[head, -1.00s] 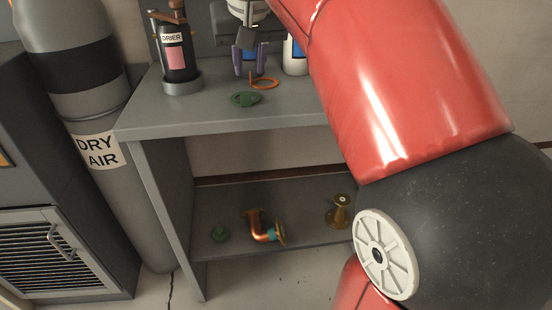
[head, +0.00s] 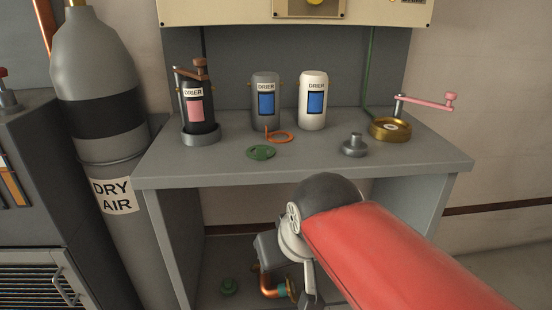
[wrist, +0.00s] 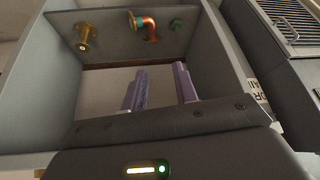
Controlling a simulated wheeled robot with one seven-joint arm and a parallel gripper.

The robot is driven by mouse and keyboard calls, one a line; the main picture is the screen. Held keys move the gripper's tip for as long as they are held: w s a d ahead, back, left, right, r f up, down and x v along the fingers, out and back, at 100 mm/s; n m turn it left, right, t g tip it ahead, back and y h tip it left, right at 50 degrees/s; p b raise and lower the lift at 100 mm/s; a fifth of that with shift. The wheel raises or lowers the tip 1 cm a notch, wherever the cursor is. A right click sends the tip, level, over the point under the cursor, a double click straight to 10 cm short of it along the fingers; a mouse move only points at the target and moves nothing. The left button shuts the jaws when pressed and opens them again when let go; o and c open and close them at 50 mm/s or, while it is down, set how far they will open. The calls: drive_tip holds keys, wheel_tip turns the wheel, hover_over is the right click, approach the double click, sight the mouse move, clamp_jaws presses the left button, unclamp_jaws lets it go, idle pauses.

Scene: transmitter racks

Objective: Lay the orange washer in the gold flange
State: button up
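The orange washer (head: 284,138), a flat ring with a small upright tab, lies on the bench top behind a green disc (head: 261,153). A shallow gold ring-shaped fitting (head: 390,130) with a pale centre sits at the bench's right; I cannot tell if it is the gold flange. A gold flanged spool (wrist: 85,38) stands on the lower shelf in the wrist view. My gripper (wrist: 160,87) has its two purple fingers apart, with nothing between them. It is below bench-top level, away from the washer. My arm hides its fingers in the head view.
Three drier canisters, black (head: 197,107), grey (head: 265,100) and white (head: 313,100), line the bench's back. A grey knobbed piece (head: 355,145) and a pink crank (head: 430,102) are at right. A copper elbow (head: 272,286) and green piece (head: 229,287) are on the lower shelf.

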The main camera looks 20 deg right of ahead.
drive_tip(key=shift+m, duration=0.8)
drive_tip(key=w+d+r, duration=0.1)
drive_tip(key=w+r, duration=0.3)
drive_tip(key=w+d+r+b, duration=0.1)
drive_tip(key=w+r, duration=0.2)
drive_tip(key=w+d+r+b, duration=0.1)
drive_tip(key=w+r, duration=0.3)
drive_tip(key=shift+w+r, duration=0.3)
drive_tip(key=shift+w, duration=0.05)
drive_tip(key=m+h+b, duration=0.1)
drive_tip(key=h+b, duration=0.1)
drive_tip(key=b, duration=0.1)
approach(266, 126)
drive_tip(key=f, duration=0.1)
drive_tip(key=shift+w+d+f, duration=0.15)
drive_tip(key=shift+w+f, duration=0.05)
drive_tip(key=shift+f, duration=0.3)
drive_tip(key=b+x, duration=0.2)
drive_tip(key=x, duration=0.5)
drive_tip(key=shift+s, duration=0.15)
clamp_jaws()
